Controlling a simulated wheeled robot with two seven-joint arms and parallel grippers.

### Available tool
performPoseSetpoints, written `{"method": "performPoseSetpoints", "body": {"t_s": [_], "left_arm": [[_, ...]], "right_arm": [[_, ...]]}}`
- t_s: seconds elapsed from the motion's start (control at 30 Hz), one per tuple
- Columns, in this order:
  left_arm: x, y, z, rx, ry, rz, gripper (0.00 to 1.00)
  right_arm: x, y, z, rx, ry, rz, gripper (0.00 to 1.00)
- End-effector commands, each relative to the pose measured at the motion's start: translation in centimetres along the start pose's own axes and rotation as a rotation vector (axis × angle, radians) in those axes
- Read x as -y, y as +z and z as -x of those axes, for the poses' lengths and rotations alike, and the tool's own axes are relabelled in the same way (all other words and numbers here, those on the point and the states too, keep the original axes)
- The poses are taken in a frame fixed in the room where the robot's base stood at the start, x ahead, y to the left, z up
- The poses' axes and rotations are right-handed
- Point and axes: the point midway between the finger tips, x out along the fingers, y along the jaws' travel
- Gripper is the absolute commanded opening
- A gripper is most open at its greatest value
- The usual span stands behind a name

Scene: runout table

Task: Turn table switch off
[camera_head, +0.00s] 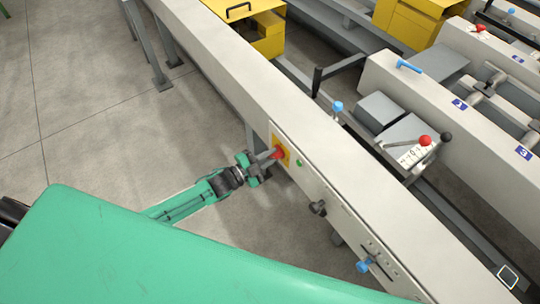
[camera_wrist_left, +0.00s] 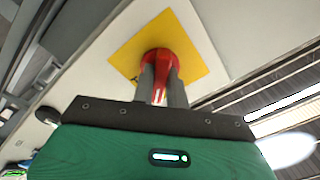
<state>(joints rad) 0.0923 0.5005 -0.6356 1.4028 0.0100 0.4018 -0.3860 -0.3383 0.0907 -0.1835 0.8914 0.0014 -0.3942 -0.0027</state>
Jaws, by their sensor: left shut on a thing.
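The table switch is a red knob (camera_head: 277,153) on a yellow plate (camera_head: 281,145) on the side of the long grey runout table (camera_head: 222,60). In the left wrist view the red knob (camera_wrist_left: 166,68) stands out from the yellow plate (camera_wrist_left: 195,47), which sits on a white panel. My left gripper (camera_head: 267,158) reaches the knob from the left. In the wrist view its two grey fingers (camera_wrist_left: 162,85) are shut on the knob, one on each side, and partly hide it. The switch's setting cannot be read. My right gripper is not in view.
A green button (camera_head: 299,162) sits right of the switch. A black knob (camera_head: 318,208) and a blue-handled valve (camera_head: 364,265) stick out farther along the same side. The floor (camera_head: 90,120) at left is clear.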

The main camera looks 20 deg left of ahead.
Motion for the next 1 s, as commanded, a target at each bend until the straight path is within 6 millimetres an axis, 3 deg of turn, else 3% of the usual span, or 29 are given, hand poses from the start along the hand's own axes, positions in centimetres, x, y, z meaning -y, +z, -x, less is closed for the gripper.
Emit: {"method": "performPoseSetpoints", "body": {"t_s": [0.2,0.6,1.0], "left_arm": [[-0.03,0.08,0.07,0.003,0.002,0.206,0.0],[-0.1,0.09,0.08,0.002,0.001,0.569,0.0],[-0.08,0.11,0.08,0.003,0.001,0.794,0.0]], "right_arm": [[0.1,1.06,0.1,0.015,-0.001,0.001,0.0],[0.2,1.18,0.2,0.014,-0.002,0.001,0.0],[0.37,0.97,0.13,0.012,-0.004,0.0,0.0]]}}
